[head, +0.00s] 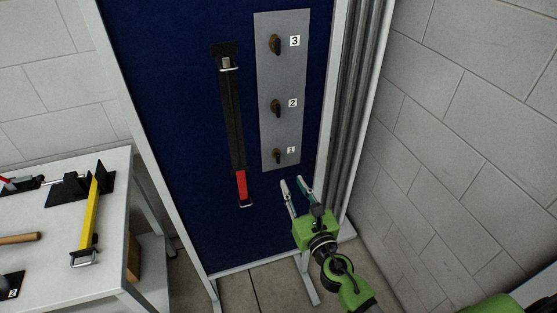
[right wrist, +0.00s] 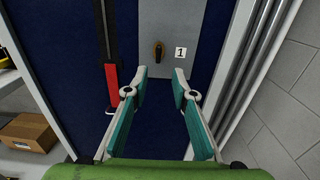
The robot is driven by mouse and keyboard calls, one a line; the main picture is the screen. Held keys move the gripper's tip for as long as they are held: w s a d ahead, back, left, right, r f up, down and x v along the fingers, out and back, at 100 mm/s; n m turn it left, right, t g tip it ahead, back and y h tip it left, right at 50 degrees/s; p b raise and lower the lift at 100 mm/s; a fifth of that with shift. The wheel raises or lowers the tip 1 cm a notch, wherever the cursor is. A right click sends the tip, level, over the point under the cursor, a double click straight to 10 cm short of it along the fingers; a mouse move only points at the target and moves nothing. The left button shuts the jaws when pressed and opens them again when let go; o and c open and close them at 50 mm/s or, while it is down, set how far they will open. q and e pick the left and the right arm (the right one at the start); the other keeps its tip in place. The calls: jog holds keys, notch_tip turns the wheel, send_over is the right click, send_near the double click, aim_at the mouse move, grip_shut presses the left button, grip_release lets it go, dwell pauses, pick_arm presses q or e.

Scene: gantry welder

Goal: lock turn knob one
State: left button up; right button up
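My right gripper (head: 296,183) is open and empty, just below the plate in the head view. Its two teal-and-grey fingers (right wrist: 160,77) stand apart, with the knob beyond the gap and not touched. My left gripper is not in view.
Knobs two (head: 276,108) and three (head: 275,44) sit above on the same plate. A black bar with a red end (head: 241,186) hangs left of it on the blue panel (head: 170,60). Grey pipes (head: 352,110) run at right. A tool table (head: 50,245) stands at left.

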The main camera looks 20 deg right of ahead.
aim_at(279, 159)
jog(key=w, duration=1.1)
jog(key=shift+a, duration=0.3)
grip_shut()
